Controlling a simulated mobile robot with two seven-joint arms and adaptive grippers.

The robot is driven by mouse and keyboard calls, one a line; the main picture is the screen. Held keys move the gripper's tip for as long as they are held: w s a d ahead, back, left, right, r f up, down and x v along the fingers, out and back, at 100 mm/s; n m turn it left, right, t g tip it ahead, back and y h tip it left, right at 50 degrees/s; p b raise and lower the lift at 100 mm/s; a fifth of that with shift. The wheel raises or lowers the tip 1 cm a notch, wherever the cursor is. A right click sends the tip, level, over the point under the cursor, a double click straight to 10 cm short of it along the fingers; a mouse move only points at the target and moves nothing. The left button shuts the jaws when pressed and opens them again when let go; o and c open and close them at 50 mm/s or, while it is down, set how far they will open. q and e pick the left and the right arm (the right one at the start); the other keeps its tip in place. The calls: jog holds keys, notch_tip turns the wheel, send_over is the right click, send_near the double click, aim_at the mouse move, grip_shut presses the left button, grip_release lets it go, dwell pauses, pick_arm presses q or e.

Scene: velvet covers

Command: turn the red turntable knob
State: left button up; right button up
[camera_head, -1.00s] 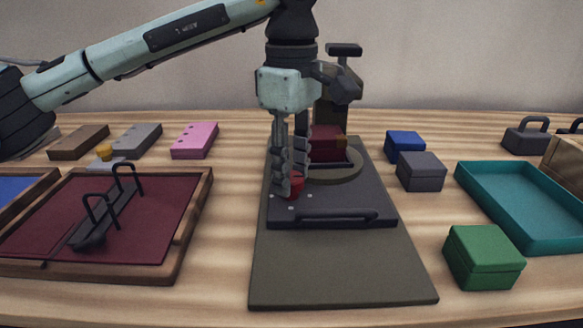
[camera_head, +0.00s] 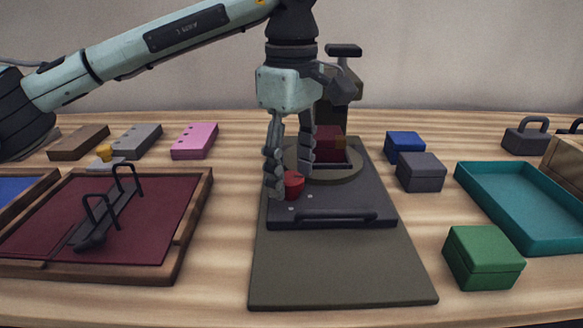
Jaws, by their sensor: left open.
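The red knob (camera_head: 293,185) stands on the near left part of a dark plate (camera_head: 350,202) with a black bar handle. Behind it, a round olive turntable (camera_head: 350,168) carries a dark red block (camera_head: 329,140). My left gripper (camera_head: 288,180) comes down from above with its fingers spread. One finger is left of the knob and the other is behind and right of it. Whether either touches the knob cannot be told. The gripper hides part of the turntable's left side. My right gripper is not in view.
A dark press-like device (camera_head: 338,88) stands behind the turntable. A wooden tray (camera_head: 178,238) with a black handled tool (camera_head: 108,212) lies left. Blue, grey and green boxes (camera_head: 484,257) and a teal tray (camera_head: 515,240) are right. The near olive mat (camera_head: 340,270) is clear.

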aim_at(292, 177)
pick_arm(q)
notch_tip(292, 177, up, 12)
dwell(0.6)
